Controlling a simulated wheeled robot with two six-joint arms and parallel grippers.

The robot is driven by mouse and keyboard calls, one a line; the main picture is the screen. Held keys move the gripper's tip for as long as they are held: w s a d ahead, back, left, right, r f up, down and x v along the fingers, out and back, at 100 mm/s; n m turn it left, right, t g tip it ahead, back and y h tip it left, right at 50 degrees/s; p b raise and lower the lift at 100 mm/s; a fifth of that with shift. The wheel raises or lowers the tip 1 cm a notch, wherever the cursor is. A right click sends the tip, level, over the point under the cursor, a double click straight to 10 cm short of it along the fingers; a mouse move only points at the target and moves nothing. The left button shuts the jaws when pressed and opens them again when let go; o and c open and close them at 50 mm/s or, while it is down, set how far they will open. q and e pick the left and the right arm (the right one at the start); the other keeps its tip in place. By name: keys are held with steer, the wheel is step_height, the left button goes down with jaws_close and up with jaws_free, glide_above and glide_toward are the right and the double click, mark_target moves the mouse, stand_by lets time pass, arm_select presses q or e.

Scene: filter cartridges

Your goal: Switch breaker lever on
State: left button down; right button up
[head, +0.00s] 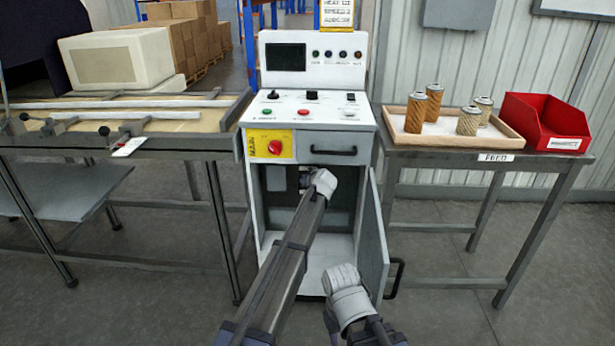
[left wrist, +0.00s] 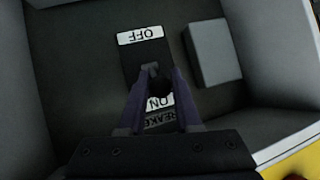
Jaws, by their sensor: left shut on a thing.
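The breaker lever (left wrist: 152,70) is a small dark piece between my left fingertips in the left wrist view. My left gripper (left wrist: 154,82) is shut on it. The white OFF label (left wrist: 141,35) and the partly covered ON label (left wrist: 160,102) appear upside down; the lever lies between them, and its exact position is hard to tell. In the head view my left gripper (head: 306,179) reaches into the open lower compartment of the white machine cabinet (head: 254,205), where my arm hides the lever.
The cabinet door (head: 371,240) stands open to the right. A red knob on a yellow plate (head: 270,146) is above the compartment. A grey box (left wrist: 213,52) sits beside the lever. The right table holds a cartridge tray (head: 398,131) and a red bin (head: 543,125).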

arm_select(q)
steer(key=shift+w+r, duration=0.1)
steer(key=shift+r, duration=0.05)
stand_by(0.4)
steer(key=c, duration=0.6)
jaws_free()
steer(key=p+v, duration=0.4)
steer(key=v, duration=0.3)
steer(key=shift+s+r+p, duration=0.25)
steer(key=shift+p, duration=0.15)
steer(key=shift+d, duration=0.15)
